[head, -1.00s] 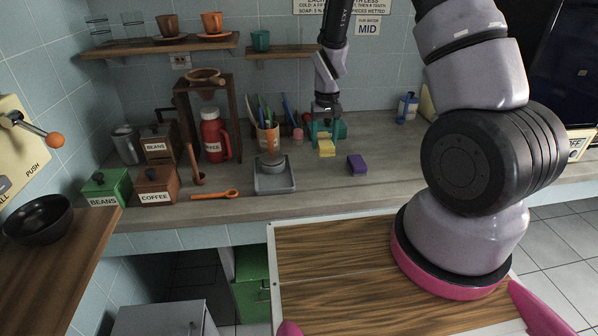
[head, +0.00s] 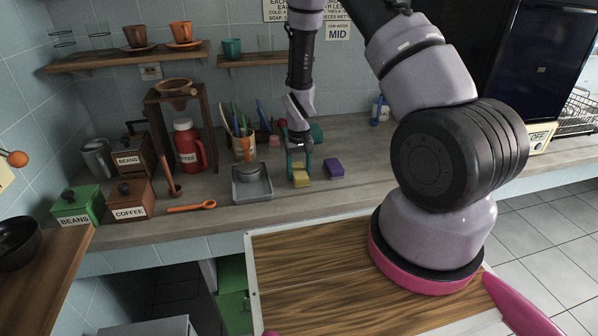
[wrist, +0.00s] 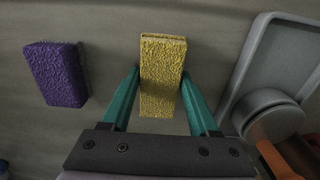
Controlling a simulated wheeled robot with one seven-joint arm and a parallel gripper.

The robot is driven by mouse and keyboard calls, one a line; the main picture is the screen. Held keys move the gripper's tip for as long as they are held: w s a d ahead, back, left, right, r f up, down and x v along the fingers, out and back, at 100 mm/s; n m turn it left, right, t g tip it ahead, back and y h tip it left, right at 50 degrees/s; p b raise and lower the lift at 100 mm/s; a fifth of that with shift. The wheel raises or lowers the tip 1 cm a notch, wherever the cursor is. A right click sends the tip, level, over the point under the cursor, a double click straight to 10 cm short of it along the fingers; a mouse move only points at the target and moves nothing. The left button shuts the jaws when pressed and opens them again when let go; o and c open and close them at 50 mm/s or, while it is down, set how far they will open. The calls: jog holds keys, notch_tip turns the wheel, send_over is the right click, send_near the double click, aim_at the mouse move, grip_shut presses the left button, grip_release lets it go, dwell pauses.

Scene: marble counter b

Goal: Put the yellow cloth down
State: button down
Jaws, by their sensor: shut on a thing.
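The yellow cloth (head: 301,179) looks like a thick, rough block. My gripper (head: 300,170) is shut on it, with a teal finger on each side. In the wrist view the cloth (wrist: 161,88) stands out between the fingertips (wrist: 160,76) and partly past them. It is low over the grey counter (head: 385,160), close to the surface. I cannot tell whether its underside touches.
A purple block (head: 334,168) lies just right of the cloth; in the wrist view it is at left (wrist: 55,75). A grey tray (head: 252,190) with a round piece stands to the left. An orange spoon (head: 192,206) lies further left. Counter in front of the cloth is bare.

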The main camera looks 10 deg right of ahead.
jog(key=shift+f, duration=0.15)
jog(key=shift+c, duration=0.7)
grip_release()
notch_tip(320, 180, up, 12)
jog(key=r, duration=0.1)
notch_tip(320, 180, up, 11)
jog(key=m+t, duration=0.1)
send_over(299, 171)
jog(key=s+d, duration=0.1)
jog(key=s+d+r+m+t+y, duration=0.15)
jog(key=s+r, duration=0.35)
jog(key=r, duration=0.7)
jog(key=s+d+r+m+t, duration=0.1)
jog(key=s+r+t, duration=0.1)
jog(key=s+r, duration=0.4)
jog(key=s+d+r+t, duration=0.2)
jog(key=s+r, duration=0.4)
jog(key=s, duration=0.4)
jog(key=shift+s+d+m+t, duration=0.15)
jog(key=shift+s+m+t, duration=0.1)
jog(key=shift+m+t, duration=0.1)
